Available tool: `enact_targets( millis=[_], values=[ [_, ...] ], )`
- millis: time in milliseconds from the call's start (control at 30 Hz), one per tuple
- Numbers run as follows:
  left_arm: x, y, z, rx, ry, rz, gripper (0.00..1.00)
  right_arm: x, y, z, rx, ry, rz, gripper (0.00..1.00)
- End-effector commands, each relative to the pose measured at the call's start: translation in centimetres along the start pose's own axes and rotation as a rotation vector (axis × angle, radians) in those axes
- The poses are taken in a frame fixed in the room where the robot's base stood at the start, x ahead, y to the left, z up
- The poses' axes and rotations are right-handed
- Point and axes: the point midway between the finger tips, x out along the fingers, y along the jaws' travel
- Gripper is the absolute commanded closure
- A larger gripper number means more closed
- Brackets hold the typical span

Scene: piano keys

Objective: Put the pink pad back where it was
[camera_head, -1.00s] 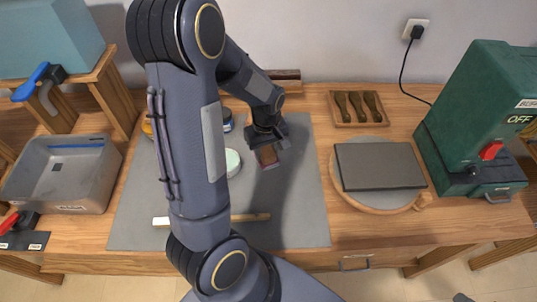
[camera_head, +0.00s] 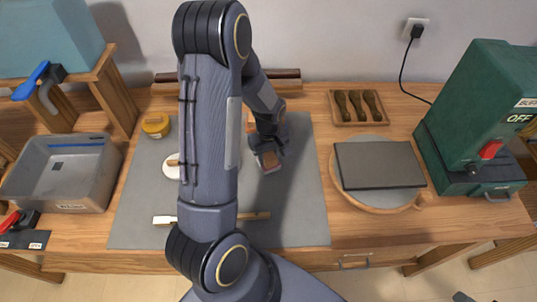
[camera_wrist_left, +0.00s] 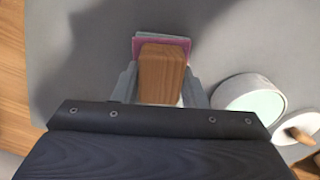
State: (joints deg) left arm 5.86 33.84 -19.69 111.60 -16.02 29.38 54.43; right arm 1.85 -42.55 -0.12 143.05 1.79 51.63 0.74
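My left gripper (camera_head: 268,149) is over the right half of the grey mat, with its fingers pointing down. Its fingers are on both sides of a wooden block (camera_wrist_left: 162,75) that serves as the handle of the pink pad, and they look shut on it. The pink pad (camera_wrist_left: 187,43) shows as a thin pink edge beyond the block in the wrist view. In the head view the held piece (camera_head: 269,161) shows below the fingers. I cannot tell whether it touches the mat. My right gripper is not in view.
The grey mat (camera_head: 300,215) bears a yellow jar (camera_head: 155,125), a white disc with a wooden peg (camera_head: 172,168) and a white-ended stick (camera_head: 255,216). A round pale-green-topped tin (camera_wrist_left: 250,103) is near the gripper. A dark slab (camera_head: 380,165) and green machine (camera_head: 475,120) stand right.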

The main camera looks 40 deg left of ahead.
Motion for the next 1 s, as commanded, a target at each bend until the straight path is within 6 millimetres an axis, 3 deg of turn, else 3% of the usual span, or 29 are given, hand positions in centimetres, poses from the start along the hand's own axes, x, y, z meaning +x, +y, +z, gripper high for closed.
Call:
enact_targets(
  millis=[133,533,1000],
  values=[
    [0.1,-0.1,0.0,0.0,-0.001,-0.002,0.4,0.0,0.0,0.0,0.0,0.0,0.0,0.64],
    [-0.8,0.0,0.0,0.0,0.001,0.0,0.4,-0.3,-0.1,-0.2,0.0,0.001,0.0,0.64],
    [-10.1,0.1,0.0,0.001,0.002,0.003,0.4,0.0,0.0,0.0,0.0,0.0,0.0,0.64]
  ],
)
